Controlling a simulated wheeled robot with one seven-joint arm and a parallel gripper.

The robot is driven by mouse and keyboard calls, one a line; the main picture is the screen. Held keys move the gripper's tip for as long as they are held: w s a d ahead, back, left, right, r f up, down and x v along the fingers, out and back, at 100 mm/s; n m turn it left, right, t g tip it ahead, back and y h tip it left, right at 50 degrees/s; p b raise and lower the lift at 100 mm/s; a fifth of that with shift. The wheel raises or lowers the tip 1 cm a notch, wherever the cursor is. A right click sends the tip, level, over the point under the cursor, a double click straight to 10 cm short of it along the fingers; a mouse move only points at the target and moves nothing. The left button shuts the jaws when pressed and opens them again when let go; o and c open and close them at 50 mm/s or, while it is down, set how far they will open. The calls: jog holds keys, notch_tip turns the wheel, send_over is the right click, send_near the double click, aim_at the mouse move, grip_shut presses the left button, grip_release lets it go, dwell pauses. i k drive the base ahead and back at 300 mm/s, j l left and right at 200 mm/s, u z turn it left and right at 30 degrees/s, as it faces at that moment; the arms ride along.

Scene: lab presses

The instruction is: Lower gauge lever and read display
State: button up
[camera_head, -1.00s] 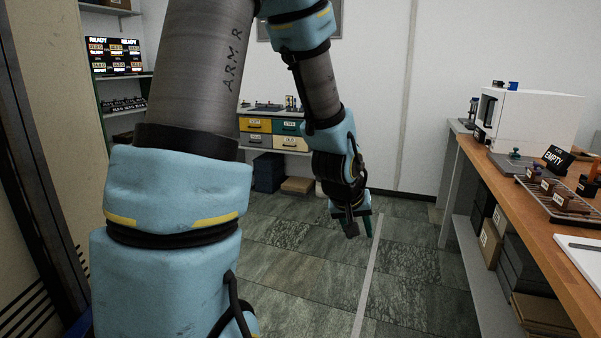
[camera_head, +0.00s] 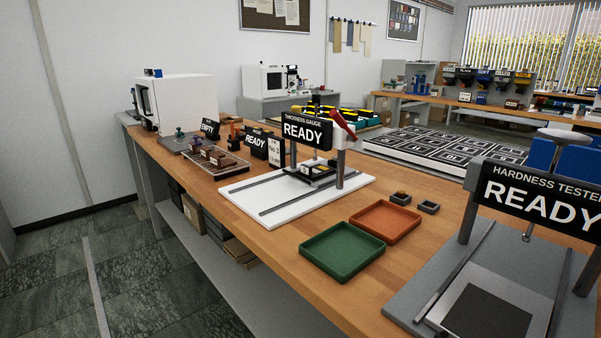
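The thickness gauge (camera_head: 262,205) stands on the wooden bench on a white base plate with rails. Its black display (camera_head: 307,131) reads "THICKNESS GAUGE READY". A red lever (camera_head: 343,125) is at the right end of its top bar, tilted with its upper end to the left. My gripper and arm are not in view.
A green tray (camera_head: 342,252) and an orange tray (camera_head: 385,222) lie in front of the gauge. Two small dark blocks (camera_head: 400,198) are behind them. The hardness tester (camera_head: 535,197) stands at the right, also reading "READY". Open floor (camera_head: 60,270) lies left of the bench.

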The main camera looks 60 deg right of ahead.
aim_at(338, 119)
jog(key=z, duration=1.95)
